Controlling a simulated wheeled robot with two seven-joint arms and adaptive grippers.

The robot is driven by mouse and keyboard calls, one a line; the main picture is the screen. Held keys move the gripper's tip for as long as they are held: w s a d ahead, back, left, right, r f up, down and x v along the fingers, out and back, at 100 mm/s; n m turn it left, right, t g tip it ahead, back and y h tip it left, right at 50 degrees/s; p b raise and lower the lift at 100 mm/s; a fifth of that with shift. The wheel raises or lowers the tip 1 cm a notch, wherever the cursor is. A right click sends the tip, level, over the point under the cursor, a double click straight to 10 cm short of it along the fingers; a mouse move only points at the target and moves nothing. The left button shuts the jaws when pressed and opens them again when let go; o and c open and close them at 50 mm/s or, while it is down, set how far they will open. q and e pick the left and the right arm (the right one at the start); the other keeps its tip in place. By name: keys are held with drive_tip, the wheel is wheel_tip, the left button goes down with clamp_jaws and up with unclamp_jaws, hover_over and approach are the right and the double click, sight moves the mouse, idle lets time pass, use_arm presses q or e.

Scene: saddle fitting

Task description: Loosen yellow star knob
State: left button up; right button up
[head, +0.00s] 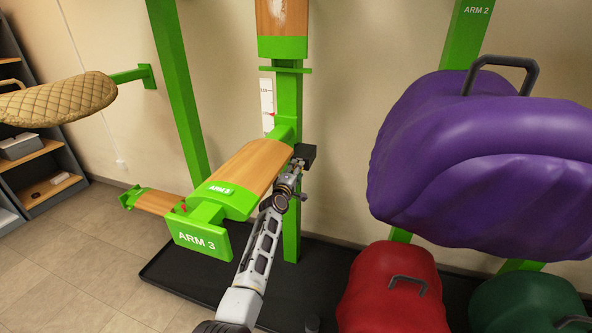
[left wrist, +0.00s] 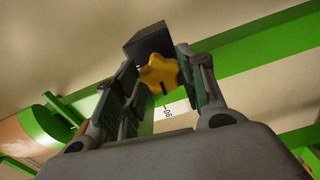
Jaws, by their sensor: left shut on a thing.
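The yellow star knob (left wrist: 158,72) sits against a dark block (left wrist: 150,42) in the left wrist view. The fingers of my left gripper (left wrist: 158,80) are on both sides of the knob and are shut on it. In the head view my left gripper (head: 298,168) reaches up to the right side of the green post, just below the dark block (head: 306,152). The knob is hidden there behind the gripper. A white scale strip marked 90 (left wrist: 171,115) shows below the knob in the left wrist view. My right gripper is not in view.
A large purple saddle (head: 480,150) hangs at right, above a red one (head: 390,295). A tan quilted saddle (head: 60,98) is at left.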

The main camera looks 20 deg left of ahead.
use_arm(q)
drive_tip(key=shift+n+p, duration=0.35)
drive_tip(key=shift+n, duration=1.05)
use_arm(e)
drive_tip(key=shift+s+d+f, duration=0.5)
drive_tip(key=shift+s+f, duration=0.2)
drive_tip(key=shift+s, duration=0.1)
use_arm(q)
drive_tip(key=o, duration=1)
drive_tip(key=shift+a, duration=0.1)
drive_tip(key=shift+c, duration=0.2)
